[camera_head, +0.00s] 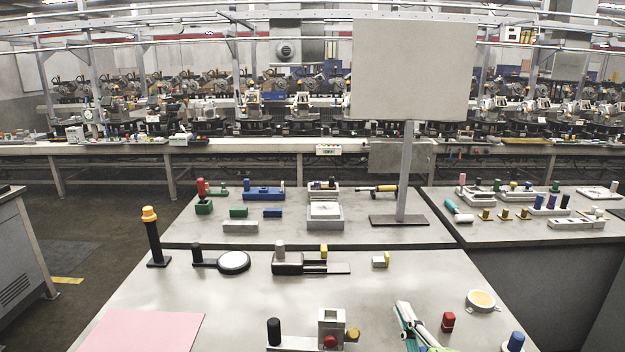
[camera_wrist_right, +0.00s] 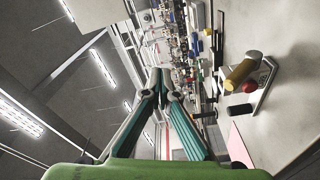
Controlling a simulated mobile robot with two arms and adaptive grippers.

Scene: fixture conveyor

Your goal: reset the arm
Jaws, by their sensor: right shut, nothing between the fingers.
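My right gripper (camera_head: 404,311) shows at the bottom of the head view, right of centre, with its teal and white fingers reaching up from the lower edge over the near table (camera_head: 235,300). In the right wrist view its two teal fingers (camera_wrist_right: 163,86) come together at the tips, shut with nothing between them. The gripper stands apart from the fixture (camera_head: 331,320) to its left and the red button block (camera_head: 448,321) to its right. My left gripper is in neither view.
A pink mat (camera_head: 143,331) lies at the near left. A round dish (camera_head: 482,300) and a blue-topped post (camera_head: 516,341) stand to the right. A board on a pole (camera_head: 408,180) rises from the far table. The near table's middle is mostly clear.

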